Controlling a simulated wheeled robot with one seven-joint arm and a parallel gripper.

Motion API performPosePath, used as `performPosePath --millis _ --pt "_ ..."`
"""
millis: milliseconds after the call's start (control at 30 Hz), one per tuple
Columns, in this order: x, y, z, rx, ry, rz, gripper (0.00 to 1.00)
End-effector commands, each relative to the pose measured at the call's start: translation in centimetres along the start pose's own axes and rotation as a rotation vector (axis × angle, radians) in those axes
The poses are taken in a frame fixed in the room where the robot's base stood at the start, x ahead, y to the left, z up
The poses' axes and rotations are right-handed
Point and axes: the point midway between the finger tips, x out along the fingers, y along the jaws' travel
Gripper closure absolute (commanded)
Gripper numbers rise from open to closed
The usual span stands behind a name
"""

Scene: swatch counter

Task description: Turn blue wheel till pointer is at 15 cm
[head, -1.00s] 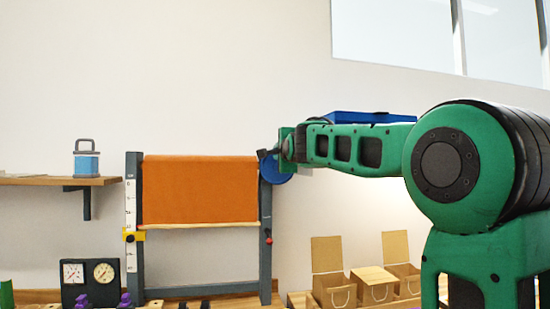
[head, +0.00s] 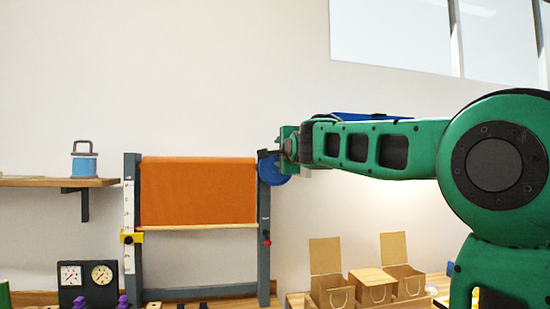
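The blue wheel (head: 272,168) is at the top of the frame's right post. My gripper (head: 279,150) is at the wheel's upper right edge and hides part of it; its fingers are too small to show whether they are open, or whether they touch the wheel. An orange cloth (head: 198,190) hangs between the posts with a pale bar (head: 198,227) along its lower edge. A white scale (head: 129,205) runs down the left post; its numbers are too small to read. A yellow piece (head: 131,237), perhaps the pointer, sits on the scale near the bar's height.
A small red knob (head: 267,242) is on the right post. A dark box with two dials (head: 87,285) stands at lower left. A shelf (head: 50,182) carries a blue weight (head: 84,163). Cardboard boxes (head: 373,285) stand right of the frame.

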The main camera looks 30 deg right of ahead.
Motion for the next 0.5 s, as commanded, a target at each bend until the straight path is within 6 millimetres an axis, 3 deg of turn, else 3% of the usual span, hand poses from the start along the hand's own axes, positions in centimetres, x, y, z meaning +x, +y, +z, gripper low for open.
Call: performPosePath --millis 500 --pt "-4.0 0.0 0.0 0.000 0.000 0.000 0.53"
